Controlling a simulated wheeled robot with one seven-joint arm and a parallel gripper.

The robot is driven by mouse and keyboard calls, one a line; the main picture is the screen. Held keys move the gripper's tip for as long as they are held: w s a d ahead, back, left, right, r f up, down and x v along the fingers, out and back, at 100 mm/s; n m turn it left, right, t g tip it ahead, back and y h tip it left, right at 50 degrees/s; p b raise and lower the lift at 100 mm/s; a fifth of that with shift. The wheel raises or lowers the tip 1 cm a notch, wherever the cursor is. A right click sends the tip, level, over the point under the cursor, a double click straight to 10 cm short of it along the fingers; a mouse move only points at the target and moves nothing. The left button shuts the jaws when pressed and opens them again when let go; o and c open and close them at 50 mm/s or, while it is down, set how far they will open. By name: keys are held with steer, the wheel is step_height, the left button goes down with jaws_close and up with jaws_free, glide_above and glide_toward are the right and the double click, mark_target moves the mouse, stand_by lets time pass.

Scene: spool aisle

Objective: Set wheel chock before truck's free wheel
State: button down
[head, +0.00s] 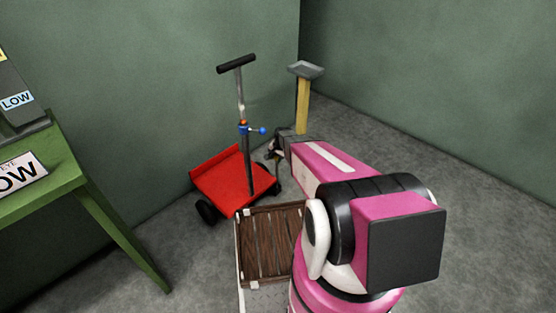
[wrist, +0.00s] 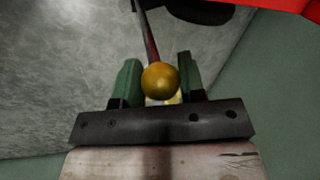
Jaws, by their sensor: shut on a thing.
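The red truck (head: 235,182) stands near the back wall with its upright T-handle (head: 237,64). One black wheel (head: 207,211) shows at its front left. My gripper (head: 274,150) is at the truck's right side, small and partly hidden by my arm. In the wrist view, the green-padded fingers of my gripper (wrist: 159,82) are shut about a yellow ball knob (wrist: 160,79) on a thin dark rod (wrist: 148,35). The rod runs toward a black rounded shape (wrist: 200,10), perhaps a wheel, beside the red truck (wrist: 285,4). I cannot make out the chock's body.
A yellow post (head: 302,105) with a grey top stands behind my gripper near the corner. A slatted wooden deck (head: 270,250) lies in front of the truck. A green table (head: 60,185) stands at the left. The grey floor (head: 440,195) at the right is clear.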

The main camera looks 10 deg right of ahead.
steer(key=shift+w, duration=0.1)
steer(key=c, duration=0.6)
jaws_free()
steer(key=v, duration=1.1)
steer(key=shift+a, duration=0.15)
